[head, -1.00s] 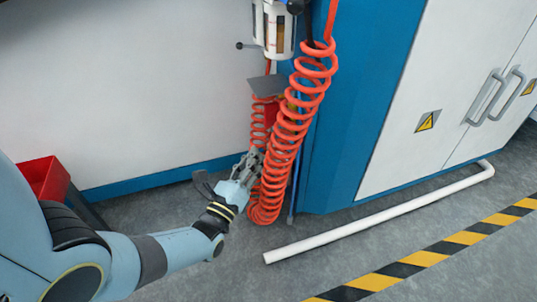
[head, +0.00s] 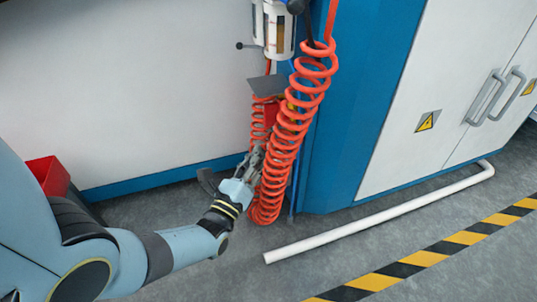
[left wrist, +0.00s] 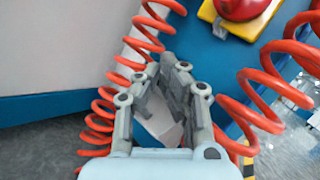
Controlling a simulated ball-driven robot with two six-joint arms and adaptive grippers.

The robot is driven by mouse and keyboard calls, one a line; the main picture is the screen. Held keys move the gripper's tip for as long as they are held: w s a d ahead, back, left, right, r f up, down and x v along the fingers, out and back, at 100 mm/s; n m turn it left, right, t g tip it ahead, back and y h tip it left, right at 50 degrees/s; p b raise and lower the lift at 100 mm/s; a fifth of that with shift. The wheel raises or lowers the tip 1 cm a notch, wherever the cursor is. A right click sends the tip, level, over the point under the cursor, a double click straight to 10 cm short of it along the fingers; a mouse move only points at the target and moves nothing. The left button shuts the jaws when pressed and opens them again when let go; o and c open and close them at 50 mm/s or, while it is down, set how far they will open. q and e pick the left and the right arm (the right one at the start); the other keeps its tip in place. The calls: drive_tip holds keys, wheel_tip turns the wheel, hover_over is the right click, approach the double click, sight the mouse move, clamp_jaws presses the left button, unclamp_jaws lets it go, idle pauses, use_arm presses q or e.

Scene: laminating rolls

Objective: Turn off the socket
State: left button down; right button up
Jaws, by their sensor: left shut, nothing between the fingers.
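My left gripper (head: 256,157) is shut and empty, pointing up beside the red coiled hose (head: 294,130) at the blue machine corner. In the left wrist view, its closed fingers (left wrist: 170,68) stand between coils on both sides. A pale grey block (left wrist: 163,124) shows behind the fingers; I cannot tell whether it is the socket. A red round button on a yellow housing (left wrist: 240,12) is above and right of the fingertips, apart from them and cut by the top edge. In the head view the hose partly hides a red part (head: 271,114). My right gripper is out of view.
A grey plate (head: 267,86) sticks out above the gripper, under a white cylindrical unit (head: 278,32). A white pipe (head: 380,215) lies on the floor before the cabinet doors (head: 455,85). A red bin (head: 47,175) stands at left. Floor between is clear.

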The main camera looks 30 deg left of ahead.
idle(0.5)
use_arm(q)
drive_tip(key=shift+s+a, duration=0.2)
drive_tip(key=shift+s, duration=0.25)
drive_tip(key=shift+s+a+p, duration=0.1)
drive_tip(key=shift+s+a, duration=0.35)
drive_tip(key=shift+s, duration=0.25)
drive_tip(key=shift+s+a+p, duration=0.1)
drive_tip(key=shift+s+a, duration=0.3)
drive_tip(key=shift+s, duration=0.3)
drive_tip(key=shift+s+a+p, duration=0.1)
drive_tip(key=shift+s+a, duration=0.35)
drive_tip(key=shift+s, duration=0.25)
